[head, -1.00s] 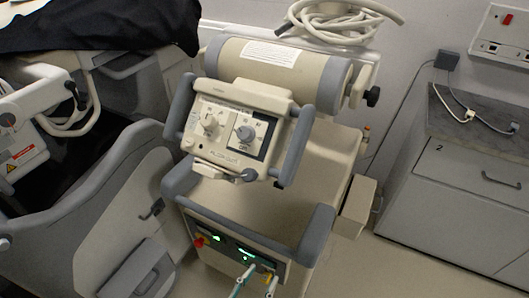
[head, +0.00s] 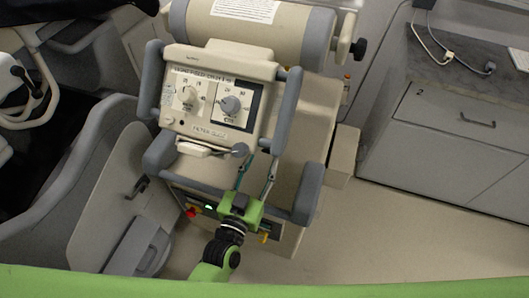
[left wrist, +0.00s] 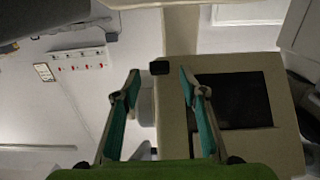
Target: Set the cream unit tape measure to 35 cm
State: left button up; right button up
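The cream unit has a tilted control head (head: 218,85) with two dials and grey side handles. A flat pale bar (head: 192,149) and a round grey knob (head: 239,150) sit along its lower edge. I cannot tell for certain which part is the tape measure, and no scale is readable. My left gripper (head: 262,162) is open and empty, its fingers pointing up just below the head's lower edge, near the knob. In the left wrist view its teal fingers are apart, with a small dark block (left wrist: 159,68) between or beyond the tips. My right gripper is not in view.
The unit's grey lower handle (head: 307,195) and lit front panel (head: 209,208) lie close to my left gripper. A grey drawer cabinet (head: 440,125) stands at the right. Floor (head: 390,230) is clear at lower right.

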pick_arm(q)
jog(key=x, duration=0.3)
jog(key=shift+d, duration=0.1)
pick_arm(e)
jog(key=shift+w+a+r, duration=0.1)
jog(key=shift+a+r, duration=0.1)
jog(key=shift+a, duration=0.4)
pick_arm(q)
grip_shut()
jog(key=shift+f, duration=0.1)
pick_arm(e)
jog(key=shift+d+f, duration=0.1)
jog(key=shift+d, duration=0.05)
pick_arm(q)
jog(key=s+a+f+b, duration=0.2)
jog(key=s+f+b, duration=0.1)
jog(key=s+f, duration=0.3)
jog(key=shift+s+f, duration=0.4)
jog(key=shift+f, duration=0.25)
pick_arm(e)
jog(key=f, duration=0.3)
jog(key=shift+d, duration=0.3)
pick_arm(q)
jog(key=shift+a, duration=0.1)
